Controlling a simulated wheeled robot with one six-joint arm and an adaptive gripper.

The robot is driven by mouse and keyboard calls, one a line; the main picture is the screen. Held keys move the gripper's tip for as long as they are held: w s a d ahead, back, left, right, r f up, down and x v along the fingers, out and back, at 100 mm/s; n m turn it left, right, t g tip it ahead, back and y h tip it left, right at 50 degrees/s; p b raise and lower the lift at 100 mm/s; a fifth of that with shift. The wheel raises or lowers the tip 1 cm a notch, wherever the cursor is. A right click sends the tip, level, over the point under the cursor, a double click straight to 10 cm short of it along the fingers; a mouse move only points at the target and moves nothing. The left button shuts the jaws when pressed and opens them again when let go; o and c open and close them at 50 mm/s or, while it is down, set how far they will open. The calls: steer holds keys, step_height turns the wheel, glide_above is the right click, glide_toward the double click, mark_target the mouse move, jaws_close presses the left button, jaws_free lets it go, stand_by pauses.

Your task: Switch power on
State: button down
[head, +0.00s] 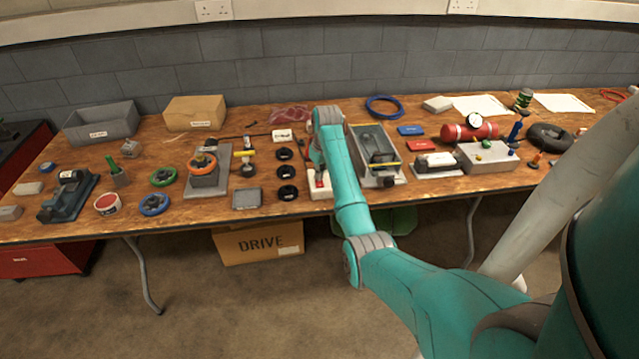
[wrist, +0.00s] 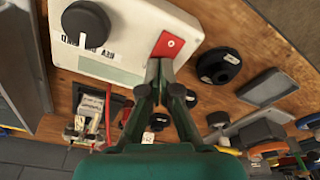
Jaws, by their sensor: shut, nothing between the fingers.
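A white control box (wrist: 125,30) fills the top of the wrist view. It carries a red rocker switch (wrist: 168,44) marked with a white ring, and a black round knob (wrist: 86,24) with a white pointer line. My gripper (wrist: 160,68) is shut and empty. Its fingertips overlap the lower edge of the red switch in the picture; I cannot tell whether they touch it. In the head view the box (head: 319,190) sits near the table's front edge, partly hidden by my arm, with its red switch (head: 319,177) showing. My gripper is mostly hidden there.
Several black rings (head: 287,172) lie left of the box, with a grey tray (head: 247,198) beyond them. Cluttered parts, including a red cylinder (head: 455,132), cover the right side.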

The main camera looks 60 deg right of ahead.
steer(key=shift+f, duration=0.45)
steer(key=shift+r, duration=3.55)
